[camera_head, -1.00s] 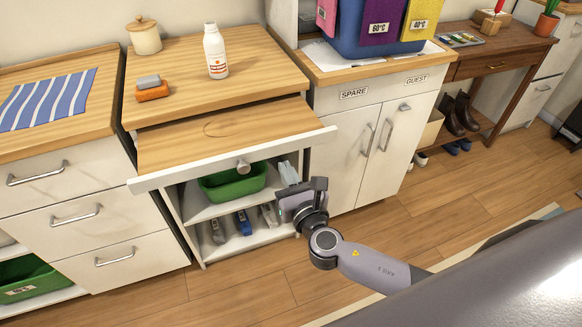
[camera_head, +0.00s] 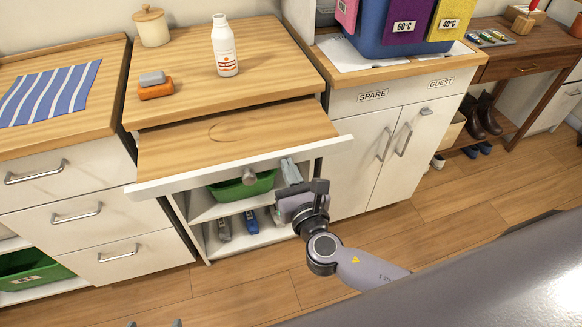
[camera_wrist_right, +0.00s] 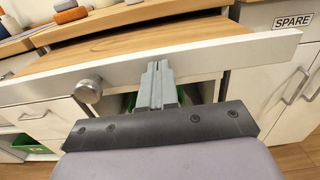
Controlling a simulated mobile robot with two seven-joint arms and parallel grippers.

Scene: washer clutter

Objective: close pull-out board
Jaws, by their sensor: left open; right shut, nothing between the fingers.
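The wooden pull-out board (camera_head: 240,135) sticks out from under the middle cabinet's top. Its white front strip (camera_head: 200,178) carries a round metal knob (camera_head: 249,177); the knob also shows in the wrist view (camera_wrist_right: 88,90). My right gripper (camera_head: 290,168) is shut and empty, near the strip right of the knob. In the wrist view its closed fingers (camera_wrist_right: 158,75) overlap the strip's lower edge; I cannot tell whether they touch it. Only the two fingertips of my left gripper (camera_head: 155,324) show at the bottom edge, spread apart.
A white bottle (camera_head: 224,50), sponges (camera_head: 156,88) and a lidded jar (camera_head: 151,27) stand on the top above the board. A green bin (camera_head: 238,188) sits on the open shelf below. A drawer unit (camera_head: 80,210) is left; a white cabinet (camera_head: 375,150) is right. Floor in front is clear.

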